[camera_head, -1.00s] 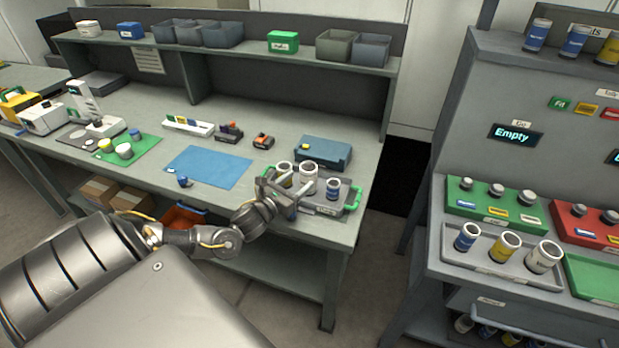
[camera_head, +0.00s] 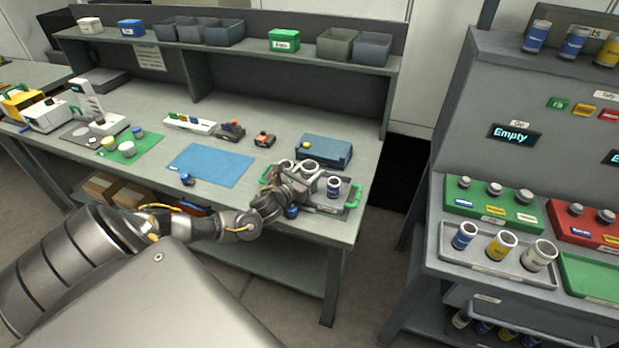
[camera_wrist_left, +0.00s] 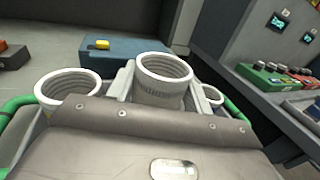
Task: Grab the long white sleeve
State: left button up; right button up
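The long white sleeve (camera_head: 310,168) stands upright in a grey tray (camera_head: 326,209) with green handles, near the right end of the workbench. My left gripper (camera_head: 298,178) is at the sleeve. In the left wrist view the white sleeve (camera_wrist_left: 162,80) stands between the two fingers (camera_wrist_left: 161,88), which lie close along its sides. I cannot tell whether they press on it. A shorter blue-banded sleeve (camera_head: 334,184) stands to its right. Another open-topped sleeve (camera_wrist_left: 68,86) stands to its left in the wrist view; the gripper largely hides it in the head view. My right gripper is out of view.
A blue box (camera_head: 323,150) sits just behind the tray. A separate grey stand at the right holds another tray (camera_head: 497,265) of sleeves. Shelf bins (camera_head: 338,44) stand above the bench.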

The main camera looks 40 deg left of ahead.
aim_at(308, 162)
pick_arm(q)
jog(key=shift+w, duration=0.1)
jog(key=c, duration=0.8)
jog(key=shift+r, duration=0.15)
jog(key=shift+r+b, duration=0.3)
jog(key=shift+r, duration=0.15)
jog(key=shift+s+a+r+b, duration=0.1)
jog(key=shift+r+b, duration=0.15)
jog(key=shift+r, duration=0.35)
jog(key=shift+s+a+r+b, duration=0.1)
jog(key=shift+r+b, duration=0.15)
jog(key=shift+r, duration=0.35)
jog(key=s+a+r+b, duration=0.2)
jog(key=s+a+r, duration=0.3)
jog(key=s+r, duration=0.4)
jog(key=s, duration=0.3)
jog(key=shift+s+r, duration=0.25)
jog(key=shift+s, duration=0.05)
